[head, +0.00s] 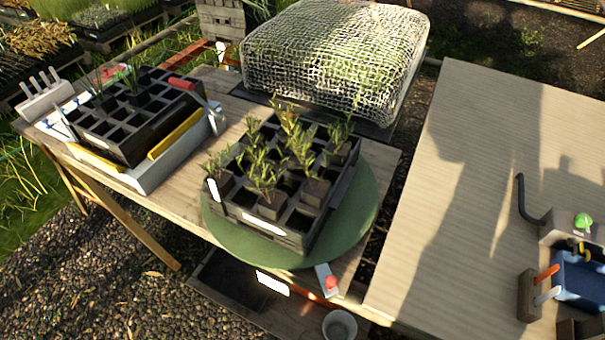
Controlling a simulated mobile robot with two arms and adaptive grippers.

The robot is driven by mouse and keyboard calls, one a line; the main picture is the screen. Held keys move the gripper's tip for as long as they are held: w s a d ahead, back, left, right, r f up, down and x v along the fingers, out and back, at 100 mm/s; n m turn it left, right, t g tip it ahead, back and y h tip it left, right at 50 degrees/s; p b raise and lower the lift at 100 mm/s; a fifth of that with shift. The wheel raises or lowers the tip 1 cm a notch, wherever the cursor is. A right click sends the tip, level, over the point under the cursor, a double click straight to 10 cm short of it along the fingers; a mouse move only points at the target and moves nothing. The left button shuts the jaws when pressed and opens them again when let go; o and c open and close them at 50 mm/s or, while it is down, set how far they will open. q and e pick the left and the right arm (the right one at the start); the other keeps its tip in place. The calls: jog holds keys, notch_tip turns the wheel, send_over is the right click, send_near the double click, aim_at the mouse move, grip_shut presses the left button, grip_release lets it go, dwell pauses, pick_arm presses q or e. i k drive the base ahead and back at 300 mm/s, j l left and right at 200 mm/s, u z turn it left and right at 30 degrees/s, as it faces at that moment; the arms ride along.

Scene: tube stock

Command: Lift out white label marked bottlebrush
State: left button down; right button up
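A black cell tray (290,225) with several small green plants stands on a round green turntable (345,225). A white upright label (212,190) shows at its left front corner. A white plate (263,223) is on the tray's front wall. No writing is legible, so I cannot tell which label is marked bottlebrush. Several white labels (42,86) stand upright in a white holder at the far left of the table. Neither of my grippers is in view.
A second black cell tray (125,150) sits in a white tray at left, with yellow strips and a red-handled tool (185,84). A mesh-covered box (335,50) stands behind. A wide bench (480,180) at right is mostly clear; a blue container (580,278) stands at its right edge.

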aim_at(55, 105)
jog(key=i+j+u, duration=0.1)
jog(key=j+u, duration=0.25)
jog(key=i+j+u, duration=0.15)
jog(key=j+u, duration=0.15)
jog(key=i+j+u, duration=0.2)
jog(key=u, duration=0.15)
jog(key=j, duration=0.1)
